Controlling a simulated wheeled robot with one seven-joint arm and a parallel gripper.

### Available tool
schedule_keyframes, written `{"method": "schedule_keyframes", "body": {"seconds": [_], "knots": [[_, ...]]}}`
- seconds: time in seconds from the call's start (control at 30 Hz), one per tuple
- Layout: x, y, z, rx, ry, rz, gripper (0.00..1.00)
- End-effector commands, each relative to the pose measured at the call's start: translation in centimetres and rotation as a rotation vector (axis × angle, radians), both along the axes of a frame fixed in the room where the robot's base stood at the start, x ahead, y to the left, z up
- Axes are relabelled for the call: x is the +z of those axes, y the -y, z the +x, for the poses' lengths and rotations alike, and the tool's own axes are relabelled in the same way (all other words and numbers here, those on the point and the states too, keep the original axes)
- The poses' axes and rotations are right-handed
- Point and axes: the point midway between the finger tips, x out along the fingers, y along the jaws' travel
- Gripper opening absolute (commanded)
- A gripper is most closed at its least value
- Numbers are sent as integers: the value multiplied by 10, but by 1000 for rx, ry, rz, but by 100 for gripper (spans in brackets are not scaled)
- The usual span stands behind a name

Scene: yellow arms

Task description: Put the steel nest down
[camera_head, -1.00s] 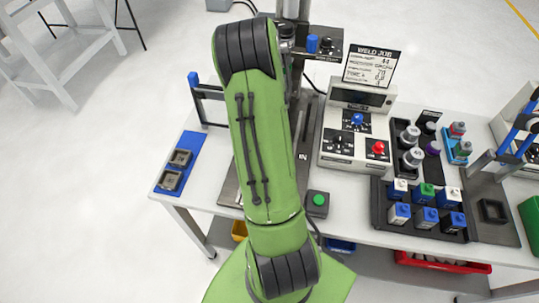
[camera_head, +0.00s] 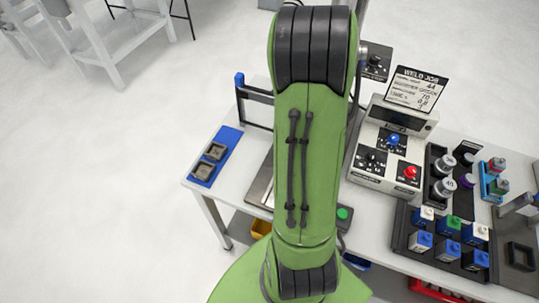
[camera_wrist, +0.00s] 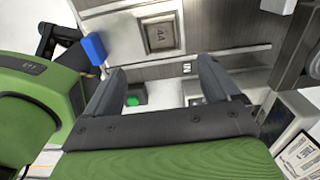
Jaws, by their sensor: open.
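A square steel nest marked 44 (camera_wrist: 161,33) sits on a metal plate (camera_wrist: 205,37) in the wrist view. My gripper (camera_wrist: 160,66) is open, its two dark fingers spread wide, with nothing between them. The nest lies beyond the fingertips, apart from them. In the head view my green arm hides my gripper and this nest.
A control box with knobs (camera_head: 391,146) and a card (camera_head: 418,88) stands right of my arm. A black rack of colour-topped blocks (camera_head: 434,256) is at the right. A blue-tipped bracket (camera_head: 239,80) stands at the back left. A green button (camera_wrist: 133,100) shows between the fingers.

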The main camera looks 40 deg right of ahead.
Motion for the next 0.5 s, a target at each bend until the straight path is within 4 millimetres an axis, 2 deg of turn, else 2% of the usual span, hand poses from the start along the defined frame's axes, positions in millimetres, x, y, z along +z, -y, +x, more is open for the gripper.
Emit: {"method": "schedule_keyframes", "body": {"seconds": [0.07,0.13,0.17,0.2,0.27,0.33,0.4,0.5], "knots": [[13,-14,9,109,27,-9,89],[36,-40,21,332,72,-30,89],[48,-56,26,459,94,-46,89],[65,-79,31,649,124,-72,89],[89,-116,32,954,164,-121,89],[113,-158,25,1324,199,-195,89],[132,-197,9,1700,220,-295,89],[147,-238,-20,2175,210,-455,89]]}}
